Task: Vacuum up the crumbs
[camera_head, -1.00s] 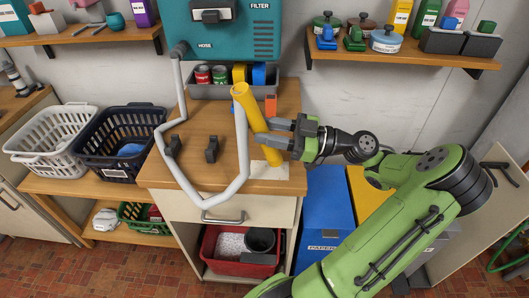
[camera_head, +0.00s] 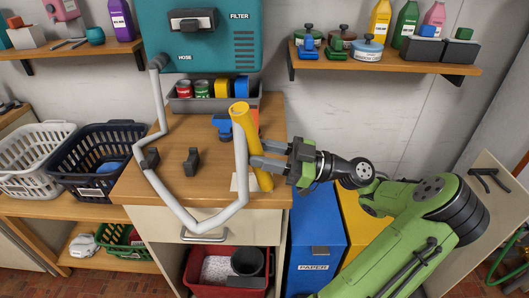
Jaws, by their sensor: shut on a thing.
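A yellow vacuum wand (camera_head: 253,140) stands slightly tilted at the right side of the wooden counter (camera_head: 140,190). My gripper (camera_head: 262,154) comes from the right and is shut on the wand around its middle. A grey jointed hose (camera_head: 185,215) runs from the teal vacuum unit (camera_head: 210,45) on the wall, loops over the counter's front and rises to the wand's top. A pale patch (camera_head: 240,183) lies at the counter's front edge, left of the wand's lower end. I cannot make out crumbs; the wand and hose hide part of the counter.
Two dark clips (camera_head: 192,161) stand mid-counter. A grey bin with cans (camera_head: 182,102) sits at the back, with a blue tool (camera_head: 222,126) before it. Baskets (camera_head: 95,165) stand left. A blue paper bin (camera_head: 317,235) is below right. A shelf (camera_head: 390,67) hangs upper right.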

